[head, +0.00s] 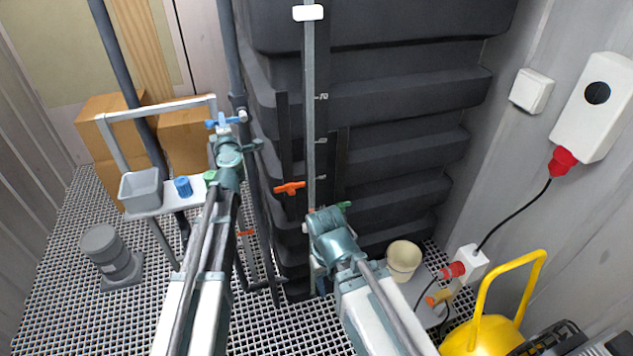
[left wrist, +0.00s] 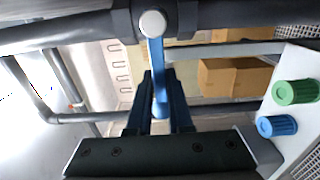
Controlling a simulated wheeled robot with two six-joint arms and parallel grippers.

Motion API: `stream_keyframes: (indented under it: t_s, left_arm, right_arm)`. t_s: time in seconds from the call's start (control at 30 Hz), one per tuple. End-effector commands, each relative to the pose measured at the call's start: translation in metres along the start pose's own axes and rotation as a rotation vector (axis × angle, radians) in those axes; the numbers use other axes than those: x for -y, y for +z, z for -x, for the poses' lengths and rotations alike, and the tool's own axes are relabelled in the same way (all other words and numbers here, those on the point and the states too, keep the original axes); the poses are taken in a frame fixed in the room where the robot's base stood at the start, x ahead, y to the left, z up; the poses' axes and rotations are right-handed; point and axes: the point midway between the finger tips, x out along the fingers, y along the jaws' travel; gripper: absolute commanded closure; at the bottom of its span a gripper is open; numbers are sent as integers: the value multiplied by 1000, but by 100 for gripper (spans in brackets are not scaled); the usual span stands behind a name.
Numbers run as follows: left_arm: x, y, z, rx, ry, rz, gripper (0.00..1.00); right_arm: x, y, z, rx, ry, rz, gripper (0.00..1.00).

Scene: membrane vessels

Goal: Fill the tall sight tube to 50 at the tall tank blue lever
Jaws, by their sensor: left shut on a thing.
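The blue lever (head: 212,124) sits on a valve by the grey pipe left of the dark tank (head: 400,95). My left gripper (head: 227,125) is shut on it. In the left wrist view the blue lever (left wrist: 158,75) runs between the two dark fingers, below a white round knob. The tall sight tube (head: 310,110) stands upright on the tank front, with a white cap on top and scale marks beside it. I cannot make out a liquid level in it. My right gripper (head: 318,275) points down low before the tank, its fingers mostly hidden by its own wrist.
An orange lever (head: 290,188) and a green lever (head: 343,205) are low on the tank front. A white shelf (head: 150,212) holds a grey bin (head: 141,187) and a blue cap (head: 183,187). A beige bucket (head: 403,260) and yellow machine (head: 490,335) stand at right.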

Motion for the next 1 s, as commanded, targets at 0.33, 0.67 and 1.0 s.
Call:
stream_keyframes:
  t_s: [0.33, 0.67, 1.0]
  left_arm:
    - [12, 2, 0, 1, 0, 129, 100]
    - [21, 4, 0, 2, 0, 336, 100]
    - [38, 14, 0, 3, -1, 614, 100]
  right_arm:
    - [1, -1, -12, 0, 0, 0, 37]
    - [2, -1, -21, 0, 0, 0, 37]
    - [4, -2, -38, 0, 0, 0, 37]
